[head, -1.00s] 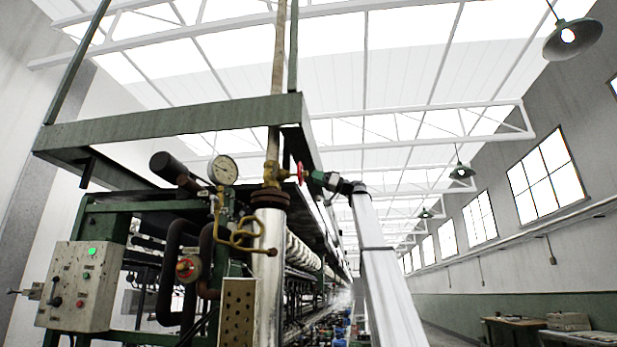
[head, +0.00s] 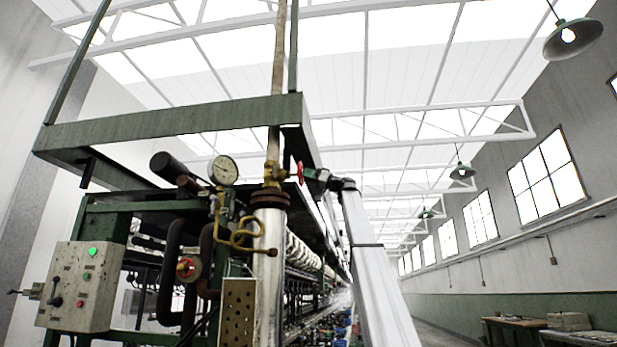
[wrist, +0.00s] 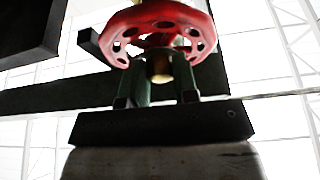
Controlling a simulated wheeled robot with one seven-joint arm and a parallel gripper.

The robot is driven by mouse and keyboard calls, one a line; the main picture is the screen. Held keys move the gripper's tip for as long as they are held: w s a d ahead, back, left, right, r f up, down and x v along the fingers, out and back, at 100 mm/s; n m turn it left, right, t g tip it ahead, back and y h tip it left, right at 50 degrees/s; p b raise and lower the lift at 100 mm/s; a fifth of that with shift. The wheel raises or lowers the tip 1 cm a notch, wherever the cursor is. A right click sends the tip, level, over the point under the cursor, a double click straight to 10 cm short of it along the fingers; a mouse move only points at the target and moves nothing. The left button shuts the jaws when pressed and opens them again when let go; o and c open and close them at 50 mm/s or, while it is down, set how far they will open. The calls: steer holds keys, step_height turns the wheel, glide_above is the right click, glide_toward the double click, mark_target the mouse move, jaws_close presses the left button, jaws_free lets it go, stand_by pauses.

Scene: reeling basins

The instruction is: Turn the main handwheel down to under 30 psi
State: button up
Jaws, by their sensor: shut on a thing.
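The red main handwheel (head: 301,173) sits on the right side of the brass valve (head: 272,174) on the upright steam pipe. In the wrist view the handwheel (wrist: 160,30) fills the top, with round holes in its face and a brass stem behind it. My gripper (head: 311,174) comes at the wheel from the right. Its two green fingers (wrist: 160,78) reach up to the wheel's underside, one on each side of the stem, and are shut on the wheel. The fingertips are partly hidden by the wheel. The round pressure gauge (head: 223,170) faces me left of the valve; its reading is too small to tell.
A smaller red knob (head: 188,268) sits low on the dark piping. A control box (head: 80,287) with a lit green lamp stands at the left. A green beam (head: 170,124) runs above the valve. The aisle to the right is open, with a table (head: 515,325) far right.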

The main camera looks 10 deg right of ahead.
steer(key=m+t+h, duration=0.1)
steer(key=m, duration=0.2)
steer(key=m+t, duration=0.2)
steer(key=m, duration=0.1)
steer(key=shift+s+m+h, duration=0.15)
steer(key=shift+m+h, duration=0.15)
steer(key=shift+h, duration=0.1)
steer(key=o, duration=0.9)
steer(key=v, duration=1)
steer(key=shift+s+d+f, duration=0.15)
steer(key=shift+s+d, duration=0.05)
steer(key=shift+d, duration=0.15)
